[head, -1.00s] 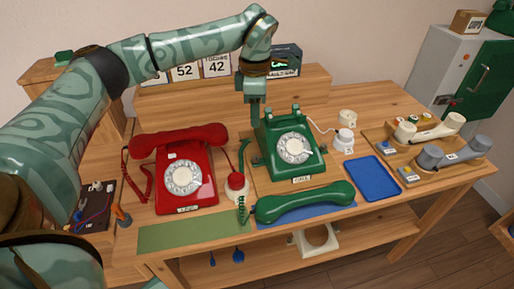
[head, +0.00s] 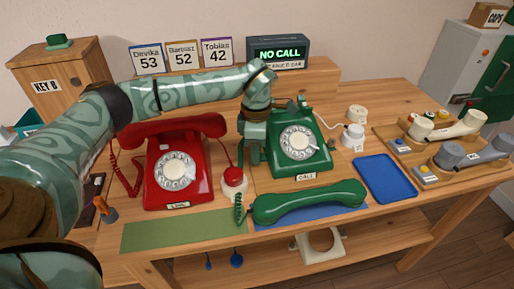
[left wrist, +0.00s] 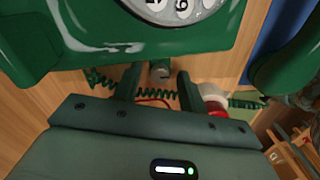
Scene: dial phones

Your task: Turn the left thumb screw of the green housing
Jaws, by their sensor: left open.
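The green housing (head: 297,148) is a dial phone body standing upright on the bench, its white dial facing front. My left gripper (head: 255,168) is low beside the housing's left side. In the left wrist view, the housing (left wrist: 125,42) fills the top and my left gripper (left wrist: 158,84) is open. A small grey thumb screw (left wrist: 160,71) shows at the housing's edge, between the two fingertips, with gaps on both sides. In the head view this left screw is hidden behind my gripper. My right gripper is not in view.
A red phone (head: 178,165) stands left of my gripper, with a red-topped white piece (head: 234,182) between the phones. The green handset (head: 308,202) lies in front on a blue mat. A blue tray (head: 385,178) is at right. A green coiled cord (left wrist: 105,82) runs near the fingers.

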